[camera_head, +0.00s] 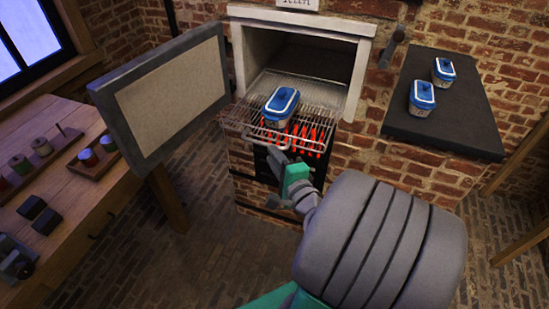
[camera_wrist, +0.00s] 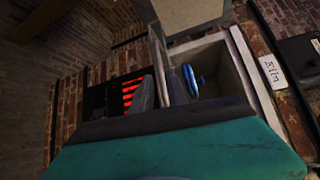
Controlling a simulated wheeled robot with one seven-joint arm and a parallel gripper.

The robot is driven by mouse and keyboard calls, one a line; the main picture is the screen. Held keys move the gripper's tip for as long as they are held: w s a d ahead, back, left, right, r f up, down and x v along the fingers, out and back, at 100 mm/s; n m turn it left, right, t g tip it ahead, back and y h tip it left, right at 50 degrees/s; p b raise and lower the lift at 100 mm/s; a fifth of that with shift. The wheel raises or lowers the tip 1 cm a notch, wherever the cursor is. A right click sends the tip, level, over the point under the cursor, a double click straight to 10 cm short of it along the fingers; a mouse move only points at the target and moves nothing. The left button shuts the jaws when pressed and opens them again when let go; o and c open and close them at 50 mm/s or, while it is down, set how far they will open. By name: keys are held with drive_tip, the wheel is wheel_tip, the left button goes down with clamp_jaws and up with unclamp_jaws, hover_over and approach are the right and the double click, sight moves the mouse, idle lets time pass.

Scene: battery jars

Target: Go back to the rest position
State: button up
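My gripper (camera_head: 272,177) is in front of the oven, below the wire rack's front edge, with its fingers apart and nothing between them. A clear jar with a blue lid (camera_head: 282,104) stands on the wire rack (camera_head: 310,92), which sticks out of the oven mouth. The jar's blue lid also shows in the wrist view (camera_wrist: 189,80), beyond the fingers and apart from them. Two similar blue-lidded jars, one nearer (camera_head: 422,97) and one farther (camera_head: 443,72), stand on the dark shelf (camera_head: 440,127) at right.
The oven door (camera_head: 160,98) hangs open at left. Red glowing bars (camera_head: 305,137) lie under the rack. A wooden bench (camera_head: 75,205) with spools and dark blocks runs along the left. The brick floor (camera_head: 190,255) between bench and oven is clear.

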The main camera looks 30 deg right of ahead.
drive_tip(key=shift+s, duration=0.25)
